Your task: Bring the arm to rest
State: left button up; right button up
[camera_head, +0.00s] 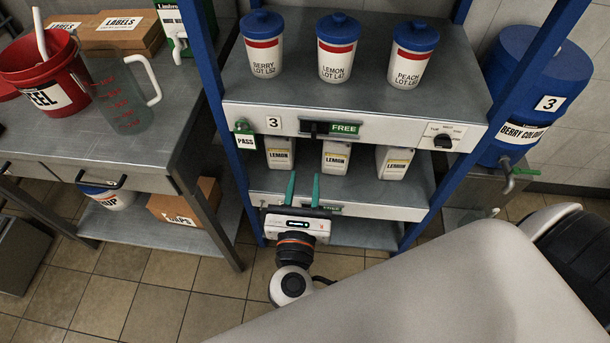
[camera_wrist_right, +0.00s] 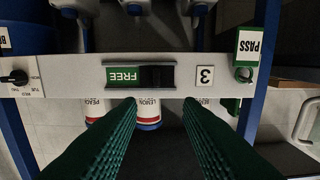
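My right gripper (camera_head: 303,184) is in front of the blue-framed shelf rack, low in the head view, its two teal fingers pointing up and apart with nothing between them. In the right wrist view, which is upside down, the fingers (camera_wrist_right: 159,104) stand apart before the shelf's front panel (camera_wrist_right: 75,76). A lemon cup (camera_wrist_right: 149,114) shows beyond the gap between them. The white arm link across the lower right of the head view is mine. My left gripper is not in either view.
Berry (camera_head: 263,55), lemon (camera_head: 336,60) and peach (camera_head: 411,65) cups stand on the rack's top shelf. Several lemon cartons (camera_head: 335,158) sit below. A steel table (camera_head: 100,155) stands left, with a red bucket (camera_head: 40,75) and jug (camera_head: 118,95). A blue drum (camera_head: 525,100) stands right.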

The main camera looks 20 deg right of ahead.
dwell(0.4)
jog(key=s+f+m+g+y+p, duration=0.1)
jog(key=s+f+m+g+y, duration=0.2)
jog(key=f, duration=1.3)
jog(key=s+f+m+g+y+p, duration=0.1)
jog(key=s+f+m+g+y, duration=0.25)
jog(key=f, duration=1.25)
jog(key=s+d+f+m+g+y, duration=0.1)
jog(key=s+d+f+m+g, duration=0.3)
jog(key=s+f+m, duration=0.4)
jog(key=s+d+f+m+g+y+p, duration=0.1)
jog(key=s+d+f+m+g, duration=0.3)
jog(key=s+f+m, duration=0.5)
jog(key=s+m, duration=0.4)
jog(key=s, duration=0.2)
jog(key=shift+s+d+y, duration=0.15)
jog(key=shift+s+y, duration=0.15)
jog(key=shift+y, duration=0.05)
jog(key=shift+f, duration=0.1)
